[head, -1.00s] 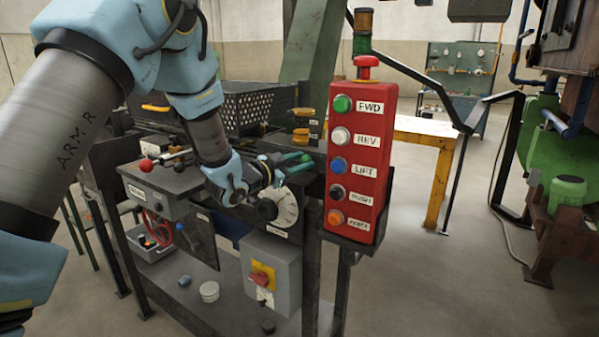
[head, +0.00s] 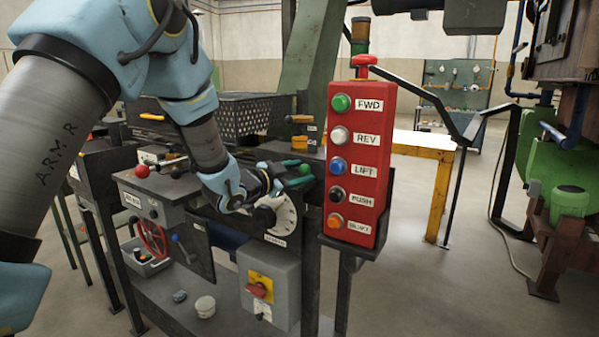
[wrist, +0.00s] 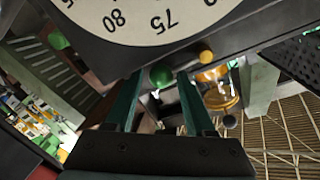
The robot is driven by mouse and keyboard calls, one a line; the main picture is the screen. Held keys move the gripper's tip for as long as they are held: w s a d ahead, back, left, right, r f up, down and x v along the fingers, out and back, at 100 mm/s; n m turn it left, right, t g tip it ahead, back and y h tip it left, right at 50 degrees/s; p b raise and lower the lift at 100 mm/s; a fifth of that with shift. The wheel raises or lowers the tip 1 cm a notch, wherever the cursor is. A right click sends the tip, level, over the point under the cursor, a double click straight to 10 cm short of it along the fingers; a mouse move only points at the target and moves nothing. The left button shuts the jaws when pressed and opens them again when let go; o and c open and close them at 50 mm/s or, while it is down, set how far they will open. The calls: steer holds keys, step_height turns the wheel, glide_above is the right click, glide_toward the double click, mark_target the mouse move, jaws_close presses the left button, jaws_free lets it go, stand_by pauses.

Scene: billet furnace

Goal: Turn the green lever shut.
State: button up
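The green lever's ball knob (head: 305,169) shows just beyond my fingertips in the head view, at the upper edge of the bench beside the white dial (head: 285,217). In the wrist view the green knob (wrist: 160,77) lies between the ends of my two green fingers, under the dial's edge. My gripper (head: 293,170) is open, with a clear gap between its fingers, which also show in the wrist view (wrist: 158,85). I cannot tell whether either finger touches the knob. The lever's shaft is mostly hidden.
The red button box (head: 357,165) stands close to the right of my gripper. A black mesh basket (head: 245,112) is behind it. A red-knobbed lever (head: 142,171) is to the left, and a grey switch box (head: 270,285) with a red knob is below.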

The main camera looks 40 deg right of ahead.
steer(key=shift+o, duration=1.2)
steer(key=shift+w+f, duration=0.15)
steer(key=shift+f, duration=0.05)
steer(key=shift+r, duration=0.1)
steer(key=s+a+b, duration=0.1)
steer(key=a+b, duration=0.2)
steer(key=a, duration=0.7)
steer(key=shift+s+a+r, duration=0.15)
steer(key=shift+a+r, duration=0.25)
steer(key=shift+r, duration=0.05)
